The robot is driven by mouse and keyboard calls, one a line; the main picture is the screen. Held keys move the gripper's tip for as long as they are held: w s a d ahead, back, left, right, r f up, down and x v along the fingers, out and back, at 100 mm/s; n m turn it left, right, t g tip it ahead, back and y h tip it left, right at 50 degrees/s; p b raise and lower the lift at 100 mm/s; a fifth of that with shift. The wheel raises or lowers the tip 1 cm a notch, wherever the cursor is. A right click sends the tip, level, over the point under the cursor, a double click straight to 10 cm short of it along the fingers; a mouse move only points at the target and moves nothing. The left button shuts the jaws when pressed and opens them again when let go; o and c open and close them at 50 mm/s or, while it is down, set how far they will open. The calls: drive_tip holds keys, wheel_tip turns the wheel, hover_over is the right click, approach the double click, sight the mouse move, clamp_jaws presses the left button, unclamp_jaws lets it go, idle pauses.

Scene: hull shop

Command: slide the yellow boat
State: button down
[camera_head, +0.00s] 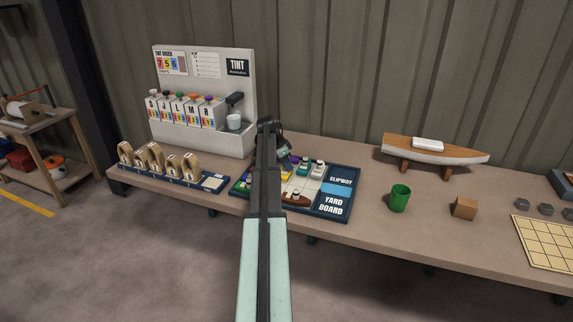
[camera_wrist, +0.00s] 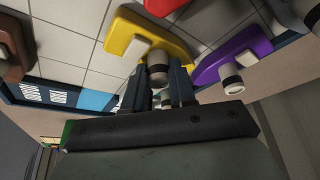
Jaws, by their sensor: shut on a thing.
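The yellow boat (camera_wrist: 125,32) sits on the light gridded board (camera_wrist: 72,72) in the wrist view.
A brown boat (camera_wrist: 10,48) is at the left. A green cup (camera_head: 400,198) and a wooden cube (camera_head: 464,208) stand right of the board.

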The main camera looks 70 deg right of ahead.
drive_tip(key=a, duration=1.3)
drive_tip(key=c, duration=1.2)
unclamp_jaws()
drive_tip(key=shift+a, duration=0.1)
drive_tip(key=shift+c, duration=0.2)
drive_tip(key=o, duration=0.3)
drive_tip(key=v, duration=1.3)
drive_tip(key=shift+w+r, duration=0.1)
drive_tip(key=shift+r, duration=0.25)
